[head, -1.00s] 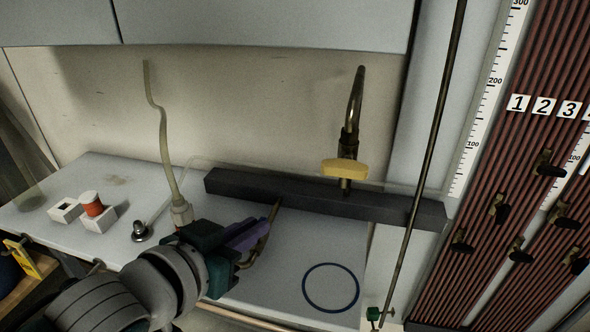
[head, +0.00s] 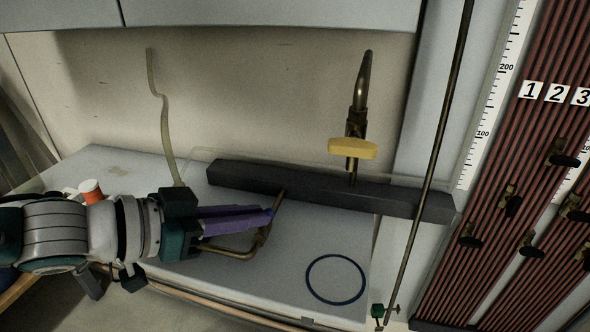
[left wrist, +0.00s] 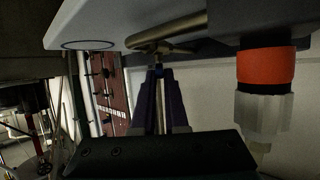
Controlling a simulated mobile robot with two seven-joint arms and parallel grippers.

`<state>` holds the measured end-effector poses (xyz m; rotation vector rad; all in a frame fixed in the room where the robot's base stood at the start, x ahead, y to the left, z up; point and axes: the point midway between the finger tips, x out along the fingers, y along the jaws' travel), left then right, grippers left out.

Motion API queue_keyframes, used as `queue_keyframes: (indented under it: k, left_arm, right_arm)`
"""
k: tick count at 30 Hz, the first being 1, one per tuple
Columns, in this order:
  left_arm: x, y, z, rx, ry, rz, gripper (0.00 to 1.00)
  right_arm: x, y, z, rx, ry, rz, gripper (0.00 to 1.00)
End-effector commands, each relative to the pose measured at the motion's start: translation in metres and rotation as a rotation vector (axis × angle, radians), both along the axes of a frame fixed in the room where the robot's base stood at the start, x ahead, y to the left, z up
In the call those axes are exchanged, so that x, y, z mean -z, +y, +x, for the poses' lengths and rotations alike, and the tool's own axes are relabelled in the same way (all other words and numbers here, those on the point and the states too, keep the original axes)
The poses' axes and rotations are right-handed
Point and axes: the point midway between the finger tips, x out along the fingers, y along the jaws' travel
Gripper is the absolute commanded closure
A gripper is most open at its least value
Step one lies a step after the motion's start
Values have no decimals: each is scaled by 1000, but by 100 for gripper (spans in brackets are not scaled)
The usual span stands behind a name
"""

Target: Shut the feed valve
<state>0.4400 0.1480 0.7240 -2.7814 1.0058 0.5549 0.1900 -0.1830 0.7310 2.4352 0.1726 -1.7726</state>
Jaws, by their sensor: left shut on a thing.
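In the left wrist view the left gripper (left wrist: 160,72) closes at a small lever (left wrist: 172,49) under the brass pipe (left wrist: 172,31); the fingers hide the exact grip. A second valve with a yellow handle (head: 352,149) stands upright above the bar, apart from the gripper. Which one is the feed valve is not marked. My right gripper is not in view.
The dark bar (head: 325,190) lies along the bench. A blue ring (head: 336,280) lies on the bench front right. A thin upright rod (head: 432,165) and the numbered tube panel (head: 500,240) stand at right. A red-orange piece (head: 91,192) is partly behind my arm.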

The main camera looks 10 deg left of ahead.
Motion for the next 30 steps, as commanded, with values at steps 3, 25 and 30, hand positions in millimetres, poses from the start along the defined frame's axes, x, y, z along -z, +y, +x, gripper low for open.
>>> queue_keyframes:
  k: [3,25,30]
  left_arm:
    - [-2,0,1,1,-3,-2,100]
    - [-1,0,-1,1,-1,0,59]
    - [-10,12,-14,0,3,1,59]
  right_arm:
    - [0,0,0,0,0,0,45]
    - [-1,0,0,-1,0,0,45]
    - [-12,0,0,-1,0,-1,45]
